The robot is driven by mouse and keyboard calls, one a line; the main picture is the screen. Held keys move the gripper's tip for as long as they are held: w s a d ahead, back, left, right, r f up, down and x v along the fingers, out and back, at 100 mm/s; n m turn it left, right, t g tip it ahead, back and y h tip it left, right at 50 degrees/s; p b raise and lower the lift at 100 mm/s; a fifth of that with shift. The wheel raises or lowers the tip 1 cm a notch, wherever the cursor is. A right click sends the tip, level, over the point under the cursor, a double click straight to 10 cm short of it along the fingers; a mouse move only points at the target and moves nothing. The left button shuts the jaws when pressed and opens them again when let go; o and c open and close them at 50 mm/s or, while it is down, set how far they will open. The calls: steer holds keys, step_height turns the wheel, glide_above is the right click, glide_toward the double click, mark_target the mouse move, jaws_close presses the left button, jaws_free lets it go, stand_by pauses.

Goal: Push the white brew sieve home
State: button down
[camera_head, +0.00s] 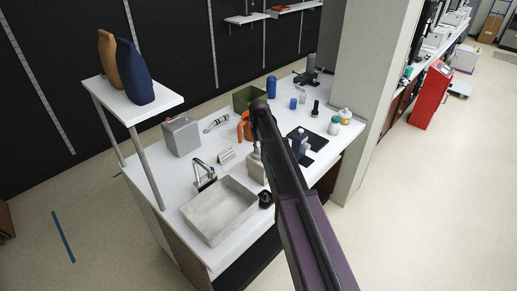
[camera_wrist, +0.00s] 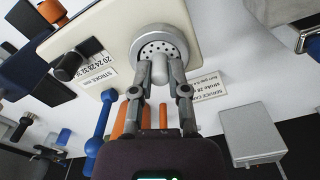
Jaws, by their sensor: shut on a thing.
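The brew sieve (camera_wrist: 160,47) is a pale round disc with a ring of small holes, set in a grey collar in a cream panel (camera_wrist: 112,30) in the wrist view. A rounded pale knob (camera_wrist: 160,72) stands out from its middle. My gripper (camera_wrist: 159,75) has one finger on each side of this knob and is shut on it. How deep the sieve sits in the collar is hard to tell. In the head view my arm hides most of the cream machine (camera_head: 256,170), and the sieve does not show there.
A black knob (camera_wrist: 70,65) sits beside a number scale marked STROKE. A service card (camera_wrist: 202,87) lies right of the fingers, partly covered. Blue and orange handles and a grey box (camera_wrist: 252,132) are close by. In the head view a sink (camera_head: 222,232) stands in front.

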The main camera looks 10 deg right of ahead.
steer(key=c, duration=0.5)
jaws_free()
steer(key=shift+c, duration=0.2)
steer(key=shift+r, duration=0.2)
